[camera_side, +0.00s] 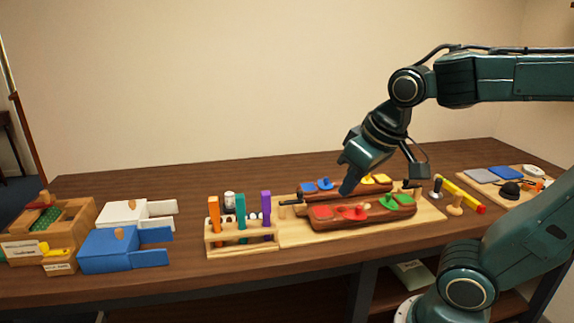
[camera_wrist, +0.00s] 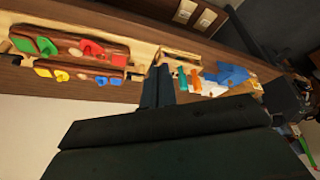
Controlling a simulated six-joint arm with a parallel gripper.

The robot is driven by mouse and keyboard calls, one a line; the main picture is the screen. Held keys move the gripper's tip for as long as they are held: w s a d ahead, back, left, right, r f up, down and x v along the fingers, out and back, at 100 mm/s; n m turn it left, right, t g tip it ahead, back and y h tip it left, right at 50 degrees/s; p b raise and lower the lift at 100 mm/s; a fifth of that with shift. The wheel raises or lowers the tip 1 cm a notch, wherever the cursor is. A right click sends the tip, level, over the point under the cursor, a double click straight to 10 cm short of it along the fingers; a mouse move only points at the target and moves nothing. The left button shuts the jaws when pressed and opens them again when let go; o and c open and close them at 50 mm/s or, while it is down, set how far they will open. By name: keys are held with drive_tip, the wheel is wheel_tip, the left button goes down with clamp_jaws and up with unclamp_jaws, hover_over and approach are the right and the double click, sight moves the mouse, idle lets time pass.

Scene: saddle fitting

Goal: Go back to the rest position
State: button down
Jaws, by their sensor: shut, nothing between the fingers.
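My gripper (camera_side: 347,189) is shut and empty. In the side view it points down, over or just behind the wooden saddle blocks; the exact height is hard to tell. The front block (camera_side: 355,217) bears red and green pieces. The rear block (camera_side: 372,187) bears blue and yellow pieces and is partly hidden by my gripper and the front block. Both stand on a light wooden board (camera_side: 290,236). In the wrist view my shut fingers (camera_wrist: 157,88) show at the middle, with the front block (camera_wrist: 75,37) to their upper left.
A wooden rack (camera_side: 242,245) with orange, teal and purple strips stands left of the board. Blue (camera_side: 110,250) and white (camera_side: 125,213) boxes and a wooden crate (camera_side: 80,218) lie further left. A yellow tool (camera_side: 460,194) and a tray of pads (camera_side: 497,188) are at right.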

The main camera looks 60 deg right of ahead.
drive_tip(key=s+a, duration=0.1)
drive_tip(key=s+a+n, duration=0.1)
drive_tip(key=s+n+y, duration=0.1)
drive_tip(key=s, duration=0.1)
drive_tip(key=shift+a+f+t, duration=0.3)
drive_tip(key=shift+a+t, duration=0.1)
